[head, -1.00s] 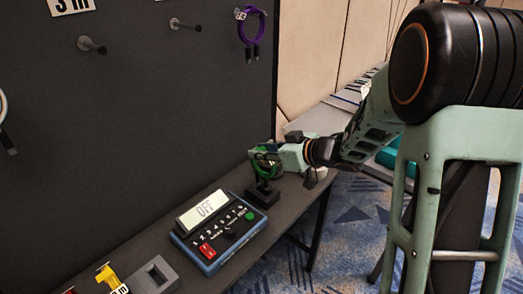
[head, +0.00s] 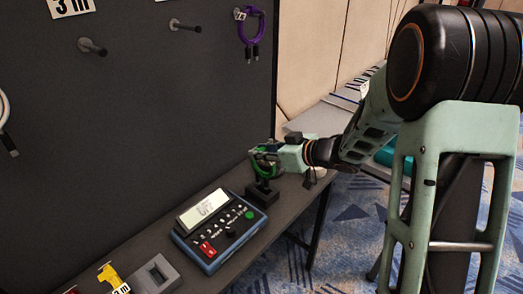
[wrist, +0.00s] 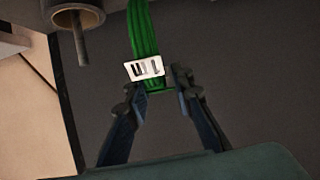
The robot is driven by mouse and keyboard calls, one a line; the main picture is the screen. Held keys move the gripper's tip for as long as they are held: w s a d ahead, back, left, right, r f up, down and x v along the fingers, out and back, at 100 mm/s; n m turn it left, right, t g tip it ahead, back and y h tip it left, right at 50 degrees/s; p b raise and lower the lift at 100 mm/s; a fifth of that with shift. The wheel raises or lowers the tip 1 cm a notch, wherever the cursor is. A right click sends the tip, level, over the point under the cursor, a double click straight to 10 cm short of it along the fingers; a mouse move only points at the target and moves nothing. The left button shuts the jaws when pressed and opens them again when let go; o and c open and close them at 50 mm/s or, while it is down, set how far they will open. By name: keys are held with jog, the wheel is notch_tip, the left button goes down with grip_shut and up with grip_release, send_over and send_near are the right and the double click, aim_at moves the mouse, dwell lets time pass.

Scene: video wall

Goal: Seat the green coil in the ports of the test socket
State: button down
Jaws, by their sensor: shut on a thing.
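My gripper (head: 272,158) is shut on the green coil (head: 262,170) at the far end of the bench. In the wrist view, the green strands (wrist: 145,30) run up from between the two fingers (wrist: 158,90), with a white tag (wrist: 145,69) at the grip. The black test socket (head: 264,195) stands on the bench directly below the coil. The coil's lower end is close above or at the socket; I cannot tell whether its plugs are in the ports.
A blue tester (head: 217,238) with a tilted display and buttons sits left of the socket. A grey block (head: 155,275) and a yellow coil (head: 109,276) lie nearer on the bench. A dark pegboard (head: 170,110) stands behind, with a purple coil (head: 248,40) hung on it.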

aim_at(254, 162)
jog(key=shift+f, duration=0.2)
jog(key=shift+f, duration=0.35)
jog(key=shift+f+b, duration=0.3)
jog(key=shift+f, duration=0.05)
dwell(0.5)
jog(key=shift+f, duration=0.3)
dwell(0.5)
jog(key=shift+f, duration=0.5)
jog(key=shift+f+b, duration=0.2)
jog(key=shift+b, duration=0.1)
jog(key=shift+f, duration=0.25)
dwell(0.4)
